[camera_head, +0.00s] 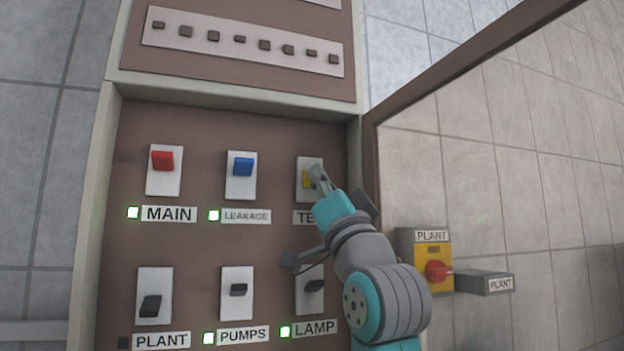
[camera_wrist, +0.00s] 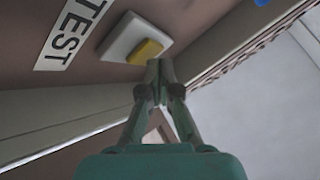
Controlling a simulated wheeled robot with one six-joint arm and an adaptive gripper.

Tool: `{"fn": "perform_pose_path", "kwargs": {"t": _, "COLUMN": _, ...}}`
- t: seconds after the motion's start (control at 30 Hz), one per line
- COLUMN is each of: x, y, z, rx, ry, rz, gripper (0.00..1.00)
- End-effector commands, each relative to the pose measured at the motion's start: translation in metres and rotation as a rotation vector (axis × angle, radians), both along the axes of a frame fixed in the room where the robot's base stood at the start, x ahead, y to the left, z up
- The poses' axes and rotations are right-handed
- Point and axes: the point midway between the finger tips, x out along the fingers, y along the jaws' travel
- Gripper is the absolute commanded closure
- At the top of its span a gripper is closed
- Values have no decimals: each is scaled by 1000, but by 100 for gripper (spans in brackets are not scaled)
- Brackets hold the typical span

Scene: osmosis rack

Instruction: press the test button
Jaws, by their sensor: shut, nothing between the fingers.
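The test button is yellow on a white plate, at the upper right of the brown panel. In the head view the button (camera_head: 307,180) is partly hidden behind my gripper (camera_head: 317,172), and its TEST label (camera_head: 303,217) is partly covered. In the wrist view the yellow button (camera_wrist: 146,51) stands out from its white plate (camera_wrist: 118,42), with the TEST label (camera_wrist: 73,32) beside it. My gripper (camera_wrist: 158,68) is shut and empty, with its fingertips right by the button's edge. I cannot tell whether they touch it.
A red MAIN switch (camera_head: 162,161) and a blue LEAKAGE switch (camera_head: 243,167) are to the left. PLANT (camera_head: 151,306), PUMPS (camera_head: 238,290) and LAMP (camera_head: 314,286) switches sit below. A yellow box with a red knob (camera_head: 438,271) is on the right wall.

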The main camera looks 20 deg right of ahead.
Motion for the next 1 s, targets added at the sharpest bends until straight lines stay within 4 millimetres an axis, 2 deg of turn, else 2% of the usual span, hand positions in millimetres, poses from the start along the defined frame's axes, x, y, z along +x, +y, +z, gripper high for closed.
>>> {"fn": "perform_pose_path", "kwargs": {"t": 1.0, "x": 8, "y": 0, "z": 0, "rx": 0, "ry": 1, "rz": 0, "gripper": 100}}
